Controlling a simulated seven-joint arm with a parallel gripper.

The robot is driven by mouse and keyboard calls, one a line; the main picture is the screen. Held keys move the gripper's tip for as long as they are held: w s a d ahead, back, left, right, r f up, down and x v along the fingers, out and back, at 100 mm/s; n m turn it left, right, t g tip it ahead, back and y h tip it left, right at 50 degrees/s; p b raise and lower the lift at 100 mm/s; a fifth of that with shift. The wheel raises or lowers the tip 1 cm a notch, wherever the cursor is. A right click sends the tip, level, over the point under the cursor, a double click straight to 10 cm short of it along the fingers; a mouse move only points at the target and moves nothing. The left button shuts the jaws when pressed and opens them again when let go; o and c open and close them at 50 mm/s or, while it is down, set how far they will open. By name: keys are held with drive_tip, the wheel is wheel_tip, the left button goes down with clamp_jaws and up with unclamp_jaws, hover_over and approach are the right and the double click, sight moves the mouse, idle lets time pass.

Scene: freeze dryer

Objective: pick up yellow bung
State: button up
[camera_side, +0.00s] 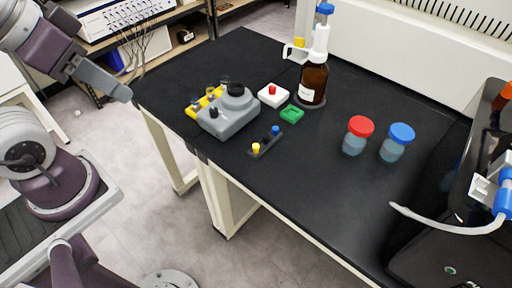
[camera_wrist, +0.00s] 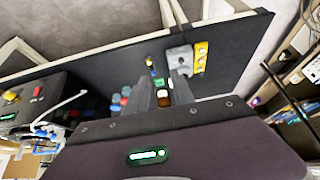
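The yellow bung (camera_side: 256,148) stands at the near-left end of a small dark rack (camera_side: 265,142) on the black bench, with a black and a blue bung further along it. In the wrist view the yellow bung (camera_wrist: 149,62) is small, just beyond the tip of the left finger. My gripper (camera_side: 122,94) is at the upper left in the side view, well away from the bench items, with one finger hiding the other. In the wrist view my gripper (camera_wrist: 163,80) shows two fingers with a gap between them; nothing is held.
A grey device (camera_side: 229,116) with a yellow rack (camera_side: 195,105) stands left of the bungs. A green tray (camera_side: 292,114), white block (camera_side: 273,95) and brown bottle (camera_side: 313,85) stand behind. Red-lidded (camera_side: 358,135) and blue-lidded (camera_side: 397,142) jars are to the right. The front bench is clear.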

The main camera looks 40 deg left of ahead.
drive_tip(key=n+g+h, duration=0.1)
drive_tip(key=n+g, duration=0.5)
drive_tip(key=n, duration=0.9)
hover_over(256, 145)
drive_tip(key=a, duration=0.2)
wheel_tip(256, 145, down, 22)
drive_tip(key=shift+n, duration=0.4)
drive_tip(key=f, duration=0.3)
drive_tip(key=d+f, duration=0.1)
drive_tip(key=f, duration=0.2)
drive_tip(key=d+f, duration=0.1)
drive_tip(key=f, duration=0.2)
clamp_jaws()
